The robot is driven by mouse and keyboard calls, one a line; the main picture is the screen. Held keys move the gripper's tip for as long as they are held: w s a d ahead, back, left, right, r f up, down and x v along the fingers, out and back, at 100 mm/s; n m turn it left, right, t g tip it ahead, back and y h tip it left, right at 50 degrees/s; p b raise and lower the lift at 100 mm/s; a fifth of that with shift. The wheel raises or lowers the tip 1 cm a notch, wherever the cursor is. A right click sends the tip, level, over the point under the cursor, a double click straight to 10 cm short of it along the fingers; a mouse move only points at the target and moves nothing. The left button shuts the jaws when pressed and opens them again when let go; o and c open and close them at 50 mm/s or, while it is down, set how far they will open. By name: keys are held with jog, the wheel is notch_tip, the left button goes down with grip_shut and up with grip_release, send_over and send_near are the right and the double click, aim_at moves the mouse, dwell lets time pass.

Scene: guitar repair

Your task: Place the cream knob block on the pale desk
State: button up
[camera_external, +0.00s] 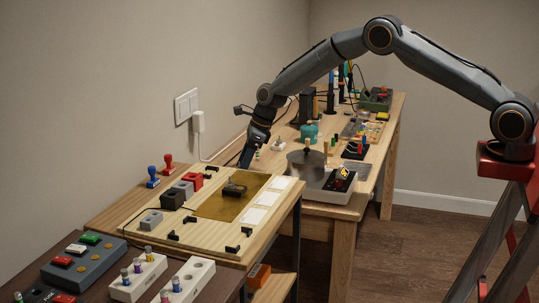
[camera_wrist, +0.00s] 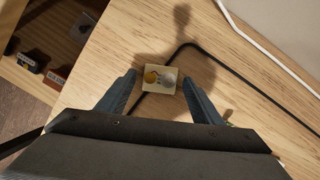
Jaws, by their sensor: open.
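The cream knob block (camera_wrist: 160,80), a small square with a yellow and a grey knob on top, shows between the fingertips in the wrist view. My gripper (camera_wrist: 159,79) is open, with a gap on each side of the block. The block appears to rest on pale wood; its exact height is hard to tell. In the external view my gripper (camera_external: 244,162) points down at the left edge of the pale desk (camera_external: 325,210), near the wall. A small whitish block (camera_external: 278,144) stands to its right there; I cannot tell if it is the same one.
A black cable (camera_wrist: 235,75) runs close past the block and a white cable (camera_wrist: 265,45) lies beyond. In the external view, a grey round-topped device (camera_external: 310,170) and a teal pot (camera_external: 309,133) stand on the desk. A nearer workbench (camera_external: 145,215) holds blocks and stamps.

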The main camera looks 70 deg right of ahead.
jog(key=b+v, duration=0.1)
jog(key=v, duration=1.1)
jog(key=shift+r, duration=0.1)
jog(key=s+a+r+n+h, duration=0.1)
jog(key=s+n, duration=0.4)
jog(key=n, duration=0.1)
jog(key=s+a+r+n+b, duration=0.1)
jog(key=s+n, duration=0.4)
jog(key=n, duration=0.2)
jog(key=s+a+r+n+h+b, duration=0.1)
jog(key=s+a+n, duration=0.1)
jog(key=s+n, duration=0.3)
jog(key=shift+s+r+n+h, duration=0.15)
jog(key=shift+r+n+h, duration=0.2)
jog(key=shift+n, duration=0.55)
jog(key=s+a+f+n+g, duration=0.1)
jog(key=s+n, duration=0.3)
jog(key=s, duration=0.6)
jog(key=s+a+f+n+g+p, duration=0.1)
jog(key=s+a+f+n, duration=0.1)
jog(key=s, duration=0.8)
jog(key=s+a+f+n+g, duration=0.1)
jog(key=s+a+n, duration=0.2)
jog(key=s, duration=0.7)
jog(key=n+y, duration=0.1)
jog(key=n, duration=0.1)
jog(key=shift+s+a+f+n+g, duration=0.15)
jog(key=shift+s+n+g, duration=0.05)
jog(key=shift+n+g, duration=0.1)
